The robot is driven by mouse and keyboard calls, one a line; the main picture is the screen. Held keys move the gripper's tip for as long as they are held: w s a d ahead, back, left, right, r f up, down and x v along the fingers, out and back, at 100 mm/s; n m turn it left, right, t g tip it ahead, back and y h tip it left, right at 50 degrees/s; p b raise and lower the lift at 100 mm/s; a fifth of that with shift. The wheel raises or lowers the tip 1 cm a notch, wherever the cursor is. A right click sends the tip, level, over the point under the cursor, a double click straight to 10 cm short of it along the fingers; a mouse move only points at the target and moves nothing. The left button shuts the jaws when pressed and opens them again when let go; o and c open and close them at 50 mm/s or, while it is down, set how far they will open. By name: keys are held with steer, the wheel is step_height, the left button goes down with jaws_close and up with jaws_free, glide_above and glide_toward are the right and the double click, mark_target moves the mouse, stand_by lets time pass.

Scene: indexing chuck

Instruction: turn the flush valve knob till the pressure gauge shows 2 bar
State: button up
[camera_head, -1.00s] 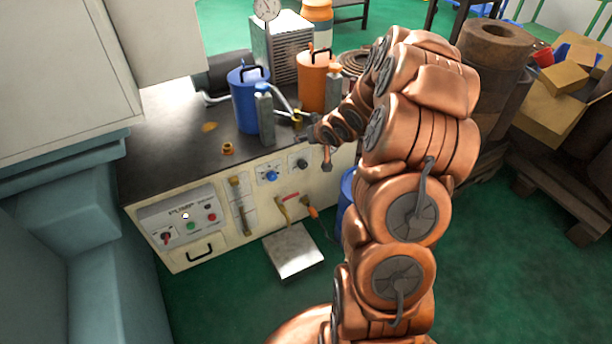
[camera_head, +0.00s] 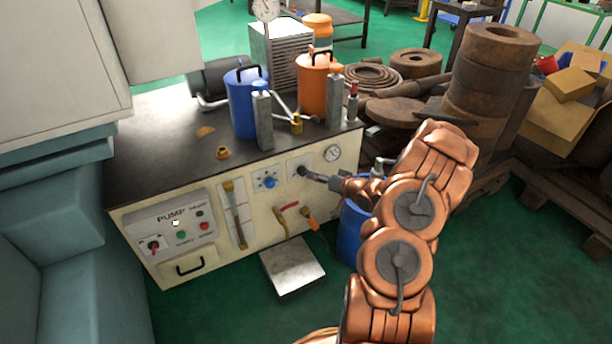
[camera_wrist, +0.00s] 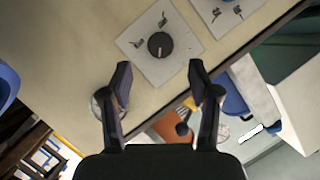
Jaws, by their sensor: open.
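A black round knob (camera_wrist: 160,45) with a pale pointer line sits on a light square plate in the wrist view. My gripper (camera_wrist: 161,80) is open, its two fingers apart, with the knob ahead of the gap and not between the fingertips. In the head view my gripper (camera_head: 318,177) reaches the front panel from the right, close to the dark knob's plate (camera_head: 295,162), and partly hides the knob. A round white gauge (camera_head: 332,153) is on the panel to the upper right; its needle is too small to read. Plate labels are unreadable.
A blue knob (camera_head: 269,181) is left of the dark knob. A red-handled lever (camera_head: 288,208) and an orange handle (camera_head: 309,219) are below. A blue drum (camera_head: 352,230) stands right of the bench. A second dial gauge (camera_head: 265,9) stands at the back.

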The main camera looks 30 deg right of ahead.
mark_target(305, 173)
steer(key=shift+b+x, duration=0.75)
steer(key=shift+x, duration=2.5)
steer(key=shift+c, duration=0.3)
steer(key=c, duration=1.1)
